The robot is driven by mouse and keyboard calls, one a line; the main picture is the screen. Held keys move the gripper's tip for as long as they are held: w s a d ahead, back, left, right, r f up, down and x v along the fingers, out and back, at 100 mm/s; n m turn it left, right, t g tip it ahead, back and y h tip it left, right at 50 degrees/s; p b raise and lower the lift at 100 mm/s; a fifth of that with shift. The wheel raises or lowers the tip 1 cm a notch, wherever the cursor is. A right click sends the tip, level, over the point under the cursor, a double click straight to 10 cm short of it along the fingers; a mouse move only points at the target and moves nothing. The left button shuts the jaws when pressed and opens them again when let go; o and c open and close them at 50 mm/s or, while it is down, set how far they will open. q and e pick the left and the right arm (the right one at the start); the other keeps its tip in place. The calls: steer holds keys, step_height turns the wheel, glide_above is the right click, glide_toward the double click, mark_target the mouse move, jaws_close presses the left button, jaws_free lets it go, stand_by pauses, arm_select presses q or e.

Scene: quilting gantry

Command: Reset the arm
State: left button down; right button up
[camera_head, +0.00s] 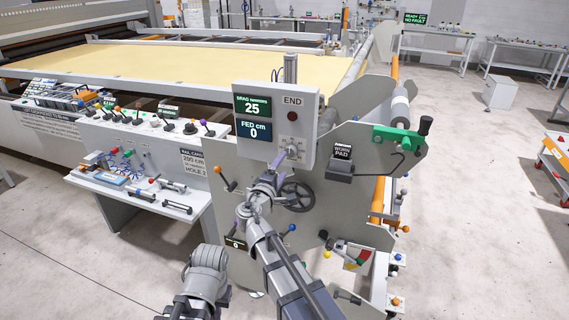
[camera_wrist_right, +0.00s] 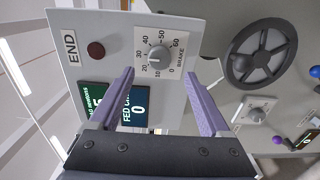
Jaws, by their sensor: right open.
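My right gripper (camera_head: 285,158) is in front of the grey END panel (camera_head: 303,109), close to the white brake dial (camera_head: 291,144). In the right wrist view the gripper (camera_wrist_right: 160,76) is open, with two purple fingers apart and nothing between them. The brake dial (camera_wrist_right: 158,56) shows just beyond the fingertips; I cannot tell whether they touch the panel. My right arm (camera_head: 285,270) reaches up from the bottom of the head view. Part of my left arm (camera_head: 203,275) shows at the lower left; its gripper is not seen.
A black handwheel (camera_head: 296,196) sits below the panel, close to my right wrist. A green clamp (camera_head: 393,138) and a worn-pad box (camera_head: 341,165) are to the right. A side shelf (camera_head: 145,190) with tools stands left. Open floor (camera_head: 480,230) lies at the right.

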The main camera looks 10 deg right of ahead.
steer(key=shift+s+a, duration=0.1)
steer(key=s+a+f+m+g+y, duration=0.1)
steer(key=s+f+m+g+y, duration=0.2)
steer(key=s+f+m+g, duration=0.75)
steer(key=s+a+f+n+g+y, duration=0.1)
steer(key=s+a+f+y, duration=0.1)
steer(key=s, duration=0.4)
steer(key=s+a+f+n+g+y, duration=0.1)
steer(key=s+a+f+g+y, duration=0.1)
steer(key=s+a+f, duration=0.3)
steer(key=s+a+f+n+g+y, duration=0.1)
steer(key=s+a+f, duration=0.3)
steer(key=s, duration=0.3)
steer(key=shift+s+a+f+g+y, duration=0.15)
steer(key=shift+s+g+y, duration=0.2)
steer(key=shift+y, duration=0.05)
stand_by(1.8)
